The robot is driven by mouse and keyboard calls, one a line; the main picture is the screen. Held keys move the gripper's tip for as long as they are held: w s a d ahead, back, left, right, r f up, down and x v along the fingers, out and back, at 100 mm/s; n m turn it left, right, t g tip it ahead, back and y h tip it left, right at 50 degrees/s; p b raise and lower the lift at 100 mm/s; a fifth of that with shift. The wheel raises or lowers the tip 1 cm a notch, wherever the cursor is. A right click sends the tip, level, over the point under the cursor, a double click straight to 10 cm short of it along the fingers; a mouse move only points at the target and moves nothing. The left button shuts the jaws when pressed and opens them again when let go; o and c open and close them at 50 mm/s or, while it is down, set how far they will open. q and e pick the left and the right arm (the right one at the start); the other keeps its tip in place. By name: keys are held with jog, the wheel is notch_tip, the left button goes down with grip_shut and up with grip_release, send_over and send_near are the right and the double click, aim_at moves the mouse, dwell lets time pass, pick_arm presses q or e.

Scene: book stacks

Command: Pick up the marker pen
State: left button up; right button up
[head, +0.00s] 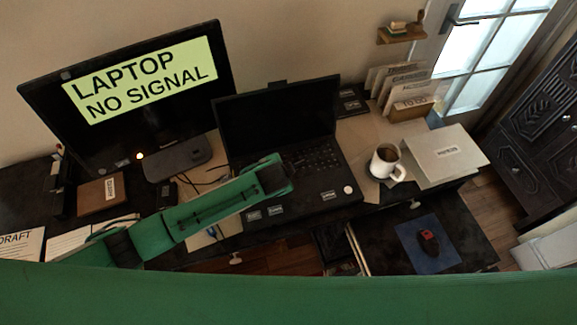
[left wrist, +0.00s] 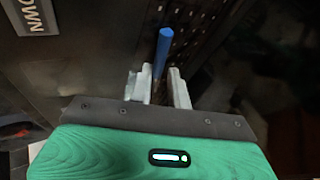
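The marker pen (left wrist: 163,48) is blue and shows in the left wrist view, standing out between the fingers of my left gripper (left wrist: 160,88). The fingers are close on both sides of it, and its lower end is hidden between them. In the head view my left arm reaches in from the left, and its end (head: 275,178) is over the laptop (head: 315,160) keyboard. The fingers and the pen cannot be made out there. My right gripper is in neither view.
A monitor (head: 50,95) stands at the left. A coffee mug (head: 386,163) and a pale labelled box (head: 447,156) are right of the laptop. A file holder (head: 411,107) stands behind them. A blue mat (head: 412,257) with a red and black object (head: 428,242) lies lower right.

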pick_arm(q)
jog(key=shift+x, duration=0.85)
jog(key=shift+f, duration=0.2)
jog(key=shift+a+f, duration=0.1)
grip_shut()
